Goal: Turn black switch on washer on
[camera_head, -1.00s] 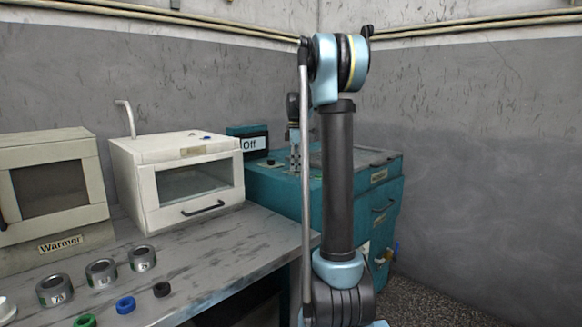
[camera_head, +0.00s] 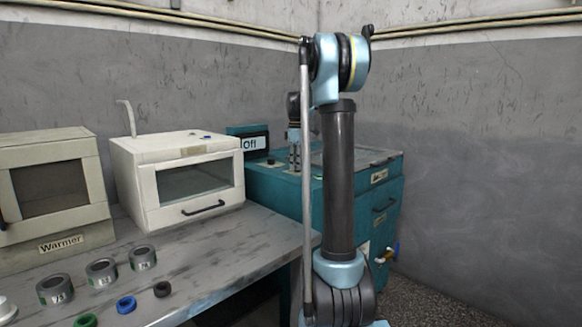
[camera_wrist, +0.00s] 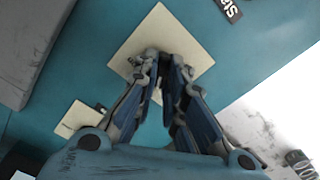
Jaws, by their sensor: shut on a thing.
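The washer (camera_head: 262,187) is the teal machine in the corner of the head view. A display on its back panel (camera_head: 254,143) reads "Off". My gripper (camera_head: 294,168) points down at the washer's top, partly behind my arm. In the wrist view, my gripper's fingers (camera_wrist: 163,62) come together over a cream square plate (camera_wrist: 188,27) on the teal surface. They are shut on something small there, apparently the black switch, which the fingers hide. A separate black knob (camera_head: 270,162) shows on the washer's top, just left of my gripper.
A white oven-like box (camera_head: 180,180) and a warmer (camera_head: 52,185) stand on the grey bench (camera_head: 215,245). Metal rings (camera_head: 101,272) and small colored rings (camera_head: 126,304) lie at the front. In the wrist view, a second cream plate (camera_wrist: 74,121) lies lower left of the fingers.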

